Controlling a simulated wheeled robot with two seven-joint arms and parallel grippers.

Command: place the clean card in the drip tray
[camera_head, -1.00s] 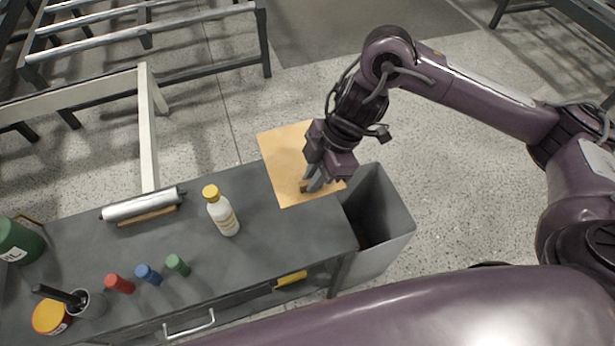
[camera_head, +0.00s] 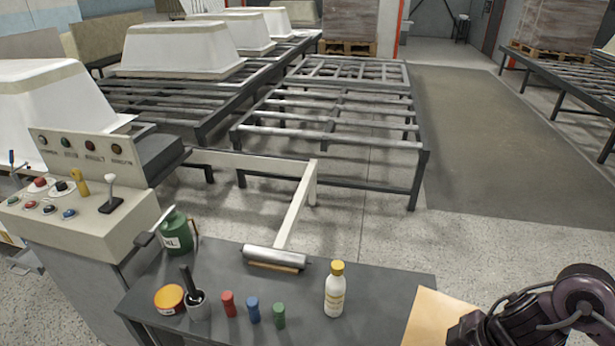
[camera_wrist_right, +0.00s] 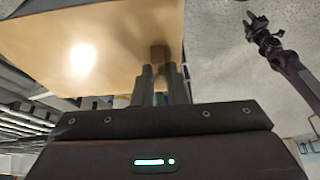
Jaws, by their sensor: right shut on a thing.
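The card is a flat tan sheet (camera_head: 440,318) at the right end of the dark bench, cut by the lower edge of the head view. It also fills the upper left of the right wrist view (camera_wrist_right: 90,45). My right gripper (camera_wrist_right: 162,72) is shut on its edge; in the head view the arm comes in at the lower right. My left gripper (camera_wrist_right: 256,20) shows small at the upper right of the wrist view, away from the card; its jaws are too small to judge. I cannot make out a drip tray in either view.
The dark bench (camera_head: 385,290) carries a yellow-capped bottle (camera_head: 335,290), a metal roller (camera_head: 275,257), small red, blue and green bottles, an orange tin (camera_head: 169,298) and a green can (camera_head: 176,232). A control console (camera_head: 85,215) stands left. Roller frames (camera_head: 340,105) and white tub shells lie behind.

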